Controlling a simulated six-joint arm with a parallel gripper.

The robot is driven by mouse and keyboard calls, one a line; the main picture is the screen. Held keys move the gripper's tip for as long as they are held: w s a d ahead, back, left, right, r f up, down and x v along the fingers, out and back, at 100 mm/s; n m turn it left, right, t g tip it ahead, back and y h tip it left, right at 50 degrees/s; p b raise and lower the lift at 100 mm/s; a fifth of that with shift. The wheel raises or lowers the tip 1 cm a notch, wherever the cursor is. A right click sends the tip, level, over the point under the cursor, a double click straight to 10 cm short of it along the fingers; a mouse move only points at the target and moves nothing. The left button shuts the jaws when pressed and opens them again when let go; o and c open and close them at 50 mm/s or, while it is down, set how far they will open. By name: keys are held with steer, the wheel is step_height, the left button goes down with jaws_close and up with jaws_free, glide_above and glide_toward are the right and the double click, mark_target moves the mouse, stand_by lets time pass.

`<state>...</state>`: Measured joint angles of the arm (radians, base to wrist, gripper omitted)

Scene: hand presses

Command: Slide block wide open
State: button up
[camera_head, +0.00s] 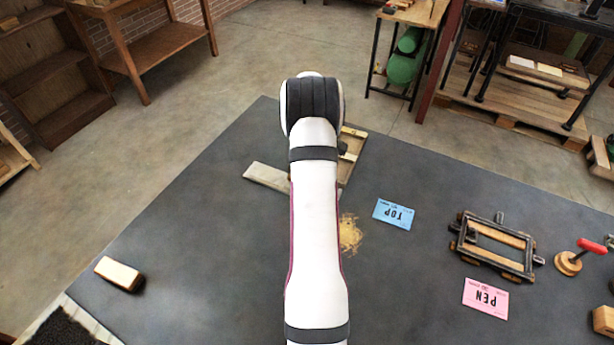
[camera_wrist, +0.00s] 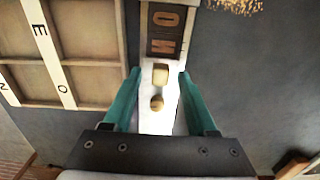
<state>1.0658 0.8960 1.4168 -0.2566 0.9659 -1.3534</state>
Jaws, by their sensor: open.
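My gripper (camera_wrist: 159,74) is open in the wrist view, its two teal fingers on either side of a pale strip. On this strip sit a small wooden block (camera_wrist: 161,73) and a rounded wooden knob (camera_wrist: 157,103), both between the fingers. I see no finger touching either.
A compartmented tray (camera_wrist: 64,62) with lettered strips lies left in the wrist view. The dark tabletop (camera_head: 200,220) also bears a sawdust patch (camera_head: 350,232), blue TOP card (camera_head: 394,213), pink PEN card (camera_head: 485,298), wood-barred frame (camera_head: 495,245), red-handled tool (camera_head: 580,257) and loose block (camera_head: 118,274).

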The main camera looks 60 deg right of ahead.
steer(key=shift+c, duration=0.3)
jaws_close()
steer(key=shift+w, duration=0.1)
stand_by(1.1)
